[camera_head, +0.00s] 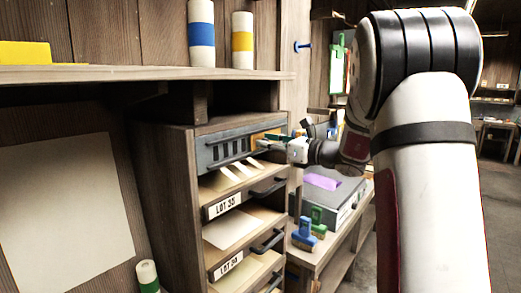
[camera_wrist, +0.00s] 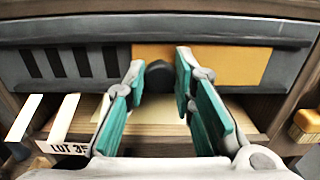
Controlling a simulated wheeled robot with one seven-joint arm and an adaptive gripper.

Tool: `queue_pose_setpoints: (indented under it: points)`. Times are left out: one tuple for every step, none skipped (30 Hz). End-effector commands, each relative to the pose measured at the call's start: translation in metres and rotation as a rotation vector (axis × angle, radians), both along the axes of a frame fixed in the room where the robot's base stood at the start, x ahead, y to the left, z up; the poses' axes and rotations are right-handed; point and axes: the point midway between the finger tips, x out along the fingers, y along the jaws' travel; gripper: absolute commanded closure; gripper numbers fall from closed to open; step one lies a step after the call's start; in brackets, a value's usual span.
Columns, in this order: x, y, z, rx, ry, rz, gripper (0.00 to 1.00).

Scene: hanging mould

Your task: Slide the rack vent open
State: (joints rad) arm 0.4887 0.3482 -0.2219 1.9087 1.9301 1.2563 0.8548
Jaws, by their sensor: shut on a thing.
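The rack vent is a grey slotted panel (camera_head: 222,153) across the top of the wooden rack; its slots show at the left in the wrist view (camera_wrist: 70,64). A plain orange panel (camera_wrist: 235,62) fills the right part of the same frame. A dark round knob (camera_wrist: 158,77) stands at the left edge of the orange part. My gripper (camera_wrist: 160,68) has its teal-padded fingers on either side of the knob and is shut on it. In the head view my gripper (camera_head: 272,142) reaches the vent from the right, and the knob is hidden there.
Below the vent are shelves with papers and a LOT 35 label (camera_head: 223,204), also in the wrist view (camera_wrist: 68,148). Dark handles (camera_head: 268,187) stick out from the shelves. A bench with a grey case (camera_head: 325,200) and brushes (camera_head: 304,236) stands to the right.

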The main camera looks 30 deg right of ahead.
Motion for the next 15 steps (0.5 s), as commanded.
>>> queue_pose_setpoints:
  points:
    - [0.0012,-0.0036,0.0008,-0.001,-0.002,-0.007,1.0]
    - [0.0013,-0.004,0.0011,-0.001,-0.002,-0.007,1.0]
    - [0.0012,-0.0044,0.0013,-0.001,-0.002,-0.008,1.0]
    - [0.0012,-0.0046,0.0015,-0.001,-0.002,-0.008,1.0]
    - [0.0012,-0.0047,0.0016,-0.001,-0.002,-0.009,1.0]
    - [0.0012,-0.005,0.0017,-0.001,-0.003,-0.01,1.0]
    - [0.0013,-0.0052,0.0018,-0.002,-0.003,-0.011,1.0]
    - [0.0013,-0.0054,0.0019,-0.002,-0.003,-0.011,1.0]
    - [0.0013,-0.0058,0.002,-0.002,-0.003,-0.012,1.0]
    - [0.0013,-0.006,0.0021,-0.002,-0.003,-0.013,1.0]
    - [0.0013,-0.0062,0.0022,-0.002,-0.003,-0.013,0.7]
    - [0.0013,-0.0062,0.0022,-0.002,-0.003,-0.014,0.6]
    - [0.0013,-0.0061,0.0022,-0.002,-0.003,-0.013,0.57]
    - [0.0012,-0.0058,0.0021,-0.002,-0.003,-0.012,0.57]
    - [0.0011,-0.0054,0.0019,-0.002,-0.003,-0.011,0.57]
